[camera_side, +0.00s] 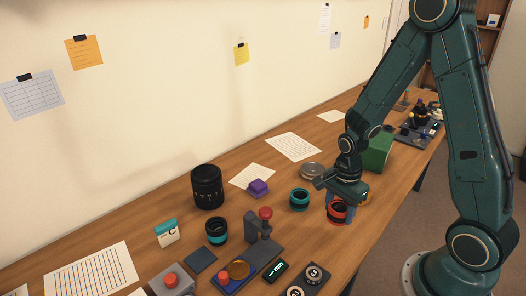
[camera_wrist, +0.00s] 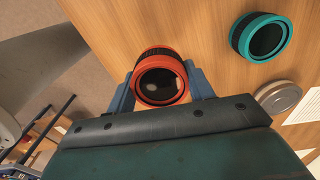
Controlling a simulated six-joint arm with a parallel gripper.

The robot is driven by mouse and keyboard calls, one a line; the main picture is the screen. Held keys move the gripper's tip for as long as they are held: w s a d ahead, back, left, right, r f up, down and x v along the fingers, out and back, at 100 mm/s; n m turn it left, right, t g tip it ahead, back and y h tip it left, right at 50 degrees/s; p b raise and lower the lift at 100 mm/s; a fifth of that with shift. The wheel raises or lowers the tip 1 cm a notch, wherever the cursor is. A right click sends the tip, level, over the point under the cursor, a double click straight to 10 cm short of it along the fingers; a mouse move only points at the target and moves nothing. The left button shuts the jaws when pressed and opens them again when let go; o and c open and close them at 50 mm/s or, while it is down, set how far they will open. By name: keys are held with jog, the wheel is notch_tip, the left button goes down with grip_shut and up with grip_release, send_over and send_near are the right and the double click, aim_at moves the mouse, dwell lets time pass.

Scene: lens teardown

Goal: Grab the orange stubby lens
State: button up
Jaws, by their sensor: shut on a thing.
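The orange stubby lens (camera_side: 338,211) is a short, wide red-orange ring with a dark barrel and dark glass. In the wrist view the orange lens (camera_wrist: 159,79) sits between the two blue fingers of my gripper (camera_wrist: 162,84), with a finger against each side. My gripper (camera_side: 340,208) is shut on it, low over the right part of the table. I cannot tell whether the lens touches the tabletop. Its far side is hidden.
A teal lens (camera_side: 300,199) stands just left of my gripper, and a silvery disc (camera_side: 312,171) lies behind. A red-knobbed press (camera_side: 263,240), a tall black lens (camera_side: 207,187) and a green box (camera_side: 378,152) are nearby. A yellow-orange thing (camera_side: 365,198) is partly hidden behind my gripper.

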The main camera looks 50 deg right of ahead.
aim_at(340, 205)
notch_tip(340, 205, up, 15)
dwell(0.5)
jog(key=shift+f, duration=0.1)
dwell(0.5)
